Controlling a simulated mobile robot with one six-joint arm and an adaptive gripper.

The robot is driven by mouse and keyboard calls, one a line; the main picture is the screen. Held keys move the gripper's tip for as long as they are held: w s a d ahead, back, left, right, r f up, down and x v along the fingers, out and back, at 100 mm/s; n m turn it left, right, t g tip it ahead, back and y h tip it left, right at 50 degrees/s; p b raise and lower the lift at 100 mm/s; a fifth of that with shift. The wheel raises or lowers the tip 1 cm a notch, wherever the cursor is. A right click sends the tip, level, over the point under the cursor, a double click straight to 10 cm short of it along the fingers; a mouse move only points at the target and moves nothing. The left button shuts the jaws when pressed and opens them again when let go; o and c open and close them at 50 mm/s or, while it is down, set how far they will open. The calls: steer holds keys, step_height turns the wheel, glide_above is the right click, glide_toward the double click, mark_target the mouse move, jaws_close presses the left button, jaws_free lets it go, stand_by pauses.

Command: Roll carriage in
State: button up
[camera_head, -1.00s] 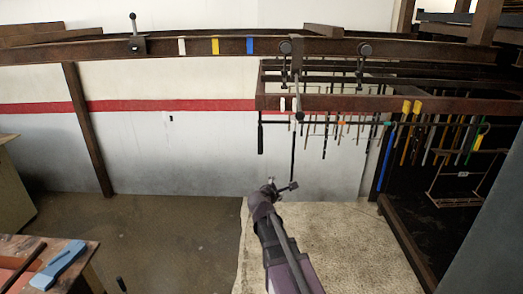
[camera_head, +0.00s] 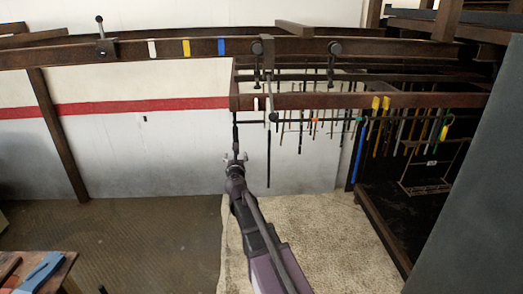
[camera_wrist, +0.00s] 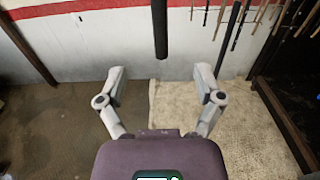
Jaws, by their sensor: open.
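The carriage is a dark brown frame (camera_head: 330,101) hung from the overhead rail (camera_head: 290,46) by two round trolley wheels, the left one (camera_head: 257,48) and the right one (camera_head: 335,48). Many thin rods hang beneath it. A dark upright handle (camera_head: 235,132) hangs at its left end. It also shows at the top of the wrist view (camera_wrist: 160,28). My gripper (camera_head: 236,158) is open and empty near the handle's lower end. In the wrist view my gripper (camera_wrist: 160,75) has its fingers wide apart, with the handle ahead between their lines. I see no contact.
A lever stop (camera_head: 106,48) sits on the rail at left. White, yellow and blue marks (camera_head: 221,46) lie between it and the carriage. A dark rack (camera_head: 430,200) and grey panel (camera_head: 470,190) stand at right. A bench (camera_head: 40,268) is at lower left. The floor between is clear.

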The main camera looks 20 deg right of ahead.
mark_target(236, 140)
steer(key=shift+w, duration=0.15)
steer(key=shift+x, duration=5.65)
steer(key=shift+x, duration=1.25)
jaws_close()
